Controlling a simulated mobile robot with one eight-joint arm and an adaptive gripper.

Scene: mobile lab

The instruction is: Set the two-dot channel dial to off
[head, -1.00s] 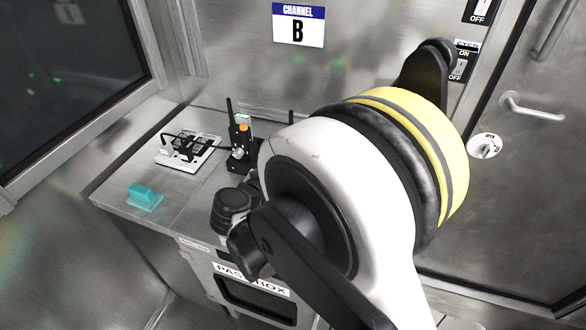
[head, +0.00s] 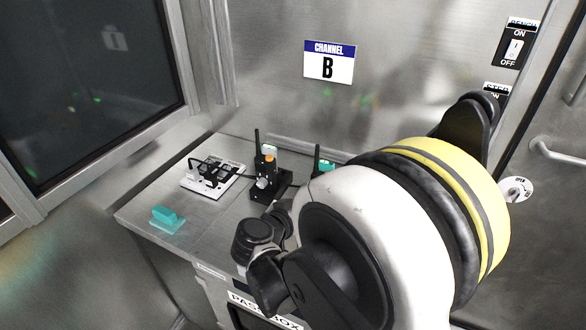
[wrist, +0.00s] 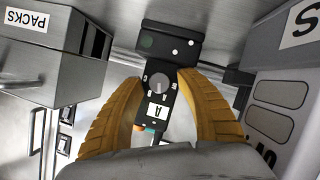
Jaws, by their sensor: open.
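In the wrist view a black channel unit with two white dots (wrist: 183,47) sits ahead of my gripper (wrist: 160,78). Its round grey dial (wrist: 157,82) has small white marks around it, too small to read. In the head view a black unit with an antenna and orange top (head: 268,180) stands on the bench, and another (head: 320,163) is partly hidden by my arm. Their dots are not readable there.
The metal bench (head: 205,222) also holds a white board with a black handle (head: 212,178) and a teal block (head: 167,219). A "CHANNEL B" sign (head: 329,62) and an on/off switch (head: 514,49) are on the wall. A box labelled PACKS (wrist: 40,60) is at the wrist view's left.

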